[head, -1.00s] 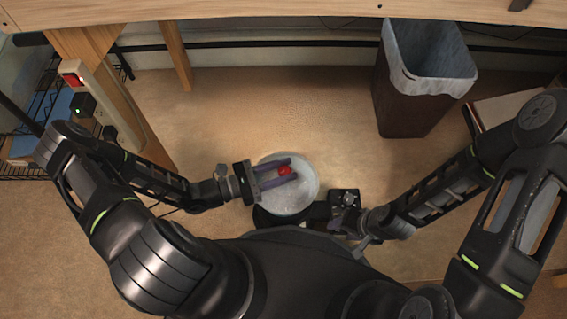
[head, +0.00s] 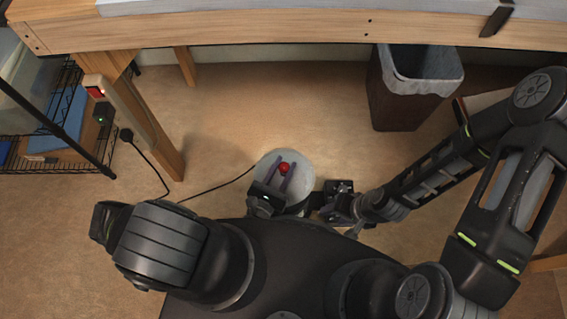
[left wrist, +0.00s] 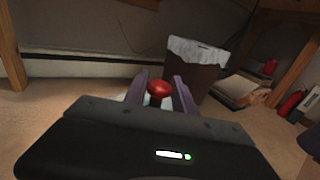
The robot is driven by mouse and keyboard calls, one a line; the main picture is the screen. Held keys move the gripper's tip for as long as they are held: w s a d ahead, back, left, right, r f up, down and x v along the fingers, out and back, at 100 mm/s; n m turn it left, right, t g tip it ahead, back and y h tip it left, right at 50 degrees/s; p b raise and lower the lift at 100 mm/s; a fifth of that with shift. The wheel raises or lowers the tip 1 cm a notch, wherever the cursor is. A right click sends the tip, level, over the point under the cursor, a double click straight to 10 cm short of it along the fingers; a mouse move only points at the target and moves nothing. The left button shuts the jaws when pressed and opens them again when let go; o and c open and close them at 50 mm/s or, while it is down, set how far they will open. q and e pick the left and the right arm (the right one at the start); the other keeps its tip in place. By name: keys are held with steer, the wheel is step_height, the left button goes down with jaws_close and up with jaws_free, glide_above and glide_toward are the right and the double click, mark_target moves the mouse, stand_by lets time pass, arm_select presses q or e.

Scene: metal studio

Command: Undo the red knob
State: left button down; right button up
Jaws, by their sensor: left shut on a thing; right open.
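The red knob (head: 284,168) stands over a pale round top (head: 302,170) in the middle of the head view. It also shows in the left wrist view (left wrist: 158,90), as a rounded red head on a short stem. My left gripper (head: 287,162) comes from the near side, with its two purple fingers on either side of the knob, and is shut on it. Its fingers also show in the left wrist view (left wrist: 160,84). My right gripper (head: 342,222) is low, right of the round top, and holds nothing that I can see; its fingers are partly hidden.
A black cable (head: 215,187) crosses the floor. A lined bin (head: 400,105) stands at far right and a wire shelf (head: 60,150) at left. Floor between is clear.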

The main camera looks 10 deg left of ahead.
arm_select(q)
steer(key=shift+y, duration=0.3)
steer(key=c, duration=1)
jaws_free()
steer(key=s, duration=0.2)
steer(key=s+a, duration=0.1)
steer(key=s, duration=0.2)
steer(key=s+p, duration=0.1)
steer(key=s, duration=0.1)
steer(key=shift+s+a, duration=0.25)
steer(key=shift+s, duration=0.1)
